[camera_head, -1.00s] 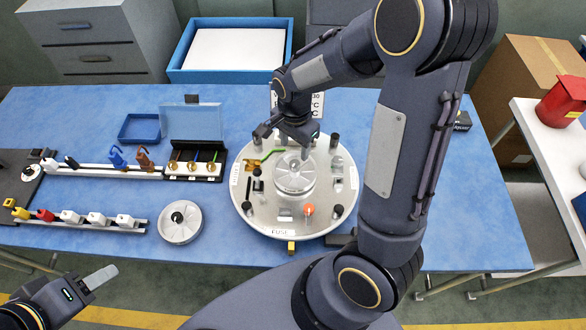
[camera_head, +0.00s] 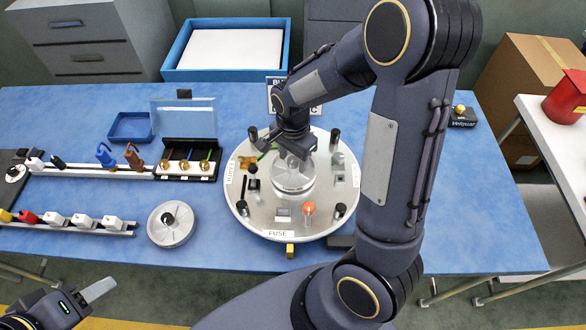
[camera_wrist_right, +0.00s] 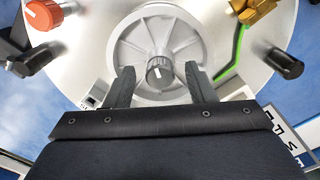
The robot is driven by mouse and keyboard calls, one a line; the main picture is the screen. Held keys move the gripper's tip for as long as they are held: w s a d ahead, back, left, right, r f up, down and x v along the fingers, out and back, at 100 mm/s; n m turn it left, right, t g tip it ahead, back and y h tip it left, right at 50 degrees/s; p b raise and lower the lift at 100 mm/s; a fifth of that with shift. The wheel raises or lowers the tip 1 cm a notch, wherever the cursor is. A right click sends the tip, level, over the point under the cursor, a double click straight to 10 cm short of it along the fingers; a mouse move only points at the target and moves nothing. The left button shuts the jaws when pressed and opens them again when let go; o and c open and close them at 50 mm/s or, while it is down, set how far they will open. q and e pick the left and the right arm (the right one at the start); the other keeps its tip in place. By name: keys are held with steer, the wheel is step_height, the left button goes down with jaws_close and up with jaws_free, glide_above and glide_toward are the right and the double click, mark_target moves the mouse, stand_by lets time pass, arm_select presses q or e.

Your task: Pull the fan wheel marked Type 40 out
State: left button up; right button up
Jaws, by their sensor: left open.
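A light grey fan wheel (camera_head: 292,181) sits in the middle of a round metal plate (camera_head: 251,223). In the right wrist view the fan wheel (camera_wrist_right: 133,50) shows spokes and a dark hub knob (camera_wrist_right: 159,72) with a white mark. My right gripper (camera_head: 290,153) is over the wheel; in its wrist view the two fingers (camera_wrist_right: 160,86) are apart on either side of the knob, with gaps between. A second wheel (camera_head: 172,223) lies on the table left of the plate. No type marking is readable on either wheel. My left gripper (camera_head: 98,291) is open and empty at the lower left.
Dark posts (camera_head: 340,211), an orange knob (camera_head: 308,208) and a brass part (camera_wrist_right: 253,11) stand on the plate around the wheel. Left are a rail of small blocks (camera_head: 82,221) and an open case (camera_head: 188,152). A blue tray (camera_head: 228,73) stands behind.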

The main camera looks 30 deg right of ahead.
jaws_close()
steer(key=shift+r+p, duration=0.85)
steer(key=shift+r, duration=0.25)
stand_by(0.8)
steer(key=shift+r+p, duration=1.2)
steer(key=shift+r, duration=0.25)
steer(key=shift+r+p, duration=1.25)
steer(key=shift+r, duration=0.25)
